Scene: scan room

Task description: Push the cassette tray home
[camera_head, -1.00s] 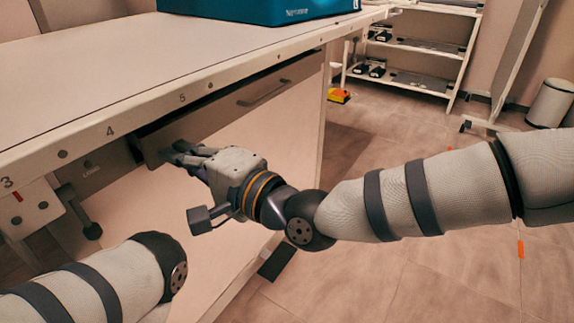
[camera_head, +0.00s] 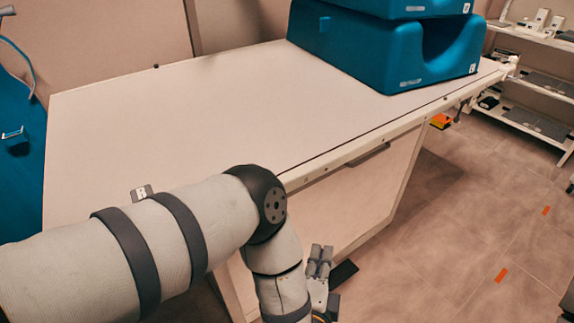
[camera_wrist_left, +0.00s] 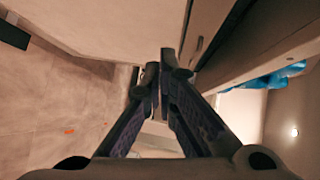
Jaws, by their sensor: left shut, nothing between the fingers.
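The cassette tray front (camera_head: 352,173) is a pale panel with a dark handle, just under the edge of the table (camera_head: 190,120) in the head view. My arm hides its left part. I cannot tell whether it sits flush. A pale strip with a dark slot or handle, likely the tray front (camera_wrist_left: 207,22), shows at the top of the left wrist view. My left gripper (camera_head: 320,262) is low in front of the table, below the tray front. In the left wrist view the left gripper (camera_wrist_left: 161,62) has its fingertips together and empty. My right gripper is out of view.
Blue padded blocks (camera_head: 385,45) stand on the table's far right. The floor (camera_head: 440,235) at right is mostly clear.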

